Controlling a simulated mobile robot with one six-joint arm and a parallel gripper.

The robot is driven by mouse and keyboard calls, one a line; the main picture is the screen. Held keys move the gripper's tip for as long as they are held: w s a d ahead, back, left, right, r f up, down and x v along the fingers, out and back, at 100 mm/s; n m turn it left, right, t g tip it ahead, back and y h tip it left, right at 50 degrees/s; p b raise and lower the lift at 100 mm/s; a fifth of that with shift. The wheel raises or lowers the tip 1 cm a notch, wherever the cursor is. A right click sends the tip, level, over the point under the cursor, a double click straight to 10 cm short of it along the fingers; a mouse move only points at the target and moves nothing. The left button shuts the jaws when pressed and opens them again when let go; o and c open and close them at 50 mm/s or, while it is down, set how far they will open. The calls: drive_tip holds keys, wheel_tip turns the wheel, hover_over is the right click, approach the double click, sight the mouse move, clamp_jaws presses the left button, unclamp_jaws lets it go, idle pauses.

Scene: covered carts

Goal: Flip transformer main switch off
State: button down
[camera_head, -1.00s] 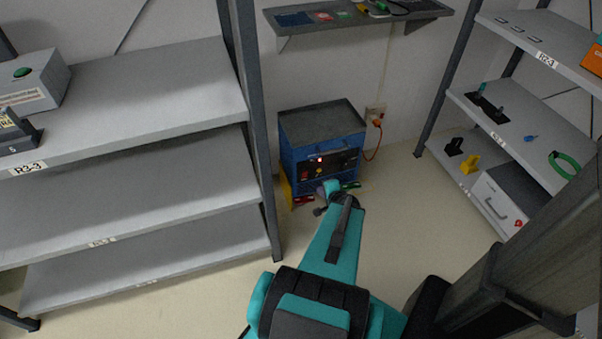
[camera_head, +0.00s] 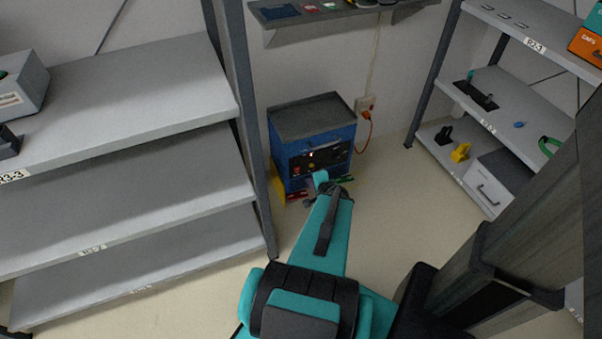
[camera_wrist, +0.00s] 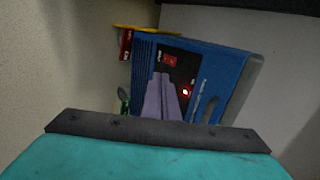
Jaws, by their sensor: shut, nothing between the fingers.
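The transformer is a blue box (camera_head: 312,133) with a grey tray top, standing on the floor against the back wall. Its dark front panel also shows in the wrist view (camera_wrist: 180,72), rotated. A red switch-like part (camera_wrist: 169,59) sits on the panel, and a small light (camera_wrist: 186,92) glows red. I cannot tell the switch's position. My gripper's purple-grey fingers (camera_wrist: 161,78) are together and empty. In the wrist view their tips overlap the panel just below the red part; contact is unclear.
A grey shelf rack (camera_head: 130,165) stands left, and another rack (camera_head: 520,130) with small items stands right. A wall shelf (camera_head: 330,12) hangs above the box. An orange plug and cord (camera_head: 367,115) sit at the wall socket. Open floor lies right of the box.

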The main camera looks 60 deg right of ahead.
sight(297, 168)
drive_tip(key=shift+w+d+r+b+x, duration=0.25)
drive_tip(key=shift+r+b+x, duration=0.15)
drive_tip(key=shift+b+x, duration=1.65)
drive_tip(key=shift+w+d+r+b+x, duration=0.1)
drive_tip(key=shift+w+r+b+x, duration=0.2)
drive_tip(key=shift+b+x, duration=1.75)
drive_tip(key=shift+w+d+r+b+x, duration=0.2)
drive_tip(key=shift+r+b+x, duration=0.25)
drive_tip(key=shift+b+x, duration=1.6)
drive_tip(key=shift+w+d+r, duration=0.25)
drive_tip(key=shift+w+d, duration=0.05)
drive_tip(key=shift+w, duration=0.05)
drive_tip(key=shift+r+p, duration=0.1)
drive_tip(key=shift+p, duration=0.2)
drive_tip(key=shift+r+p, duration=0.45)
drive_tip(key=shift+r, duration=0.25)
drive_tip(key=shift+s+a, duration=0.15)
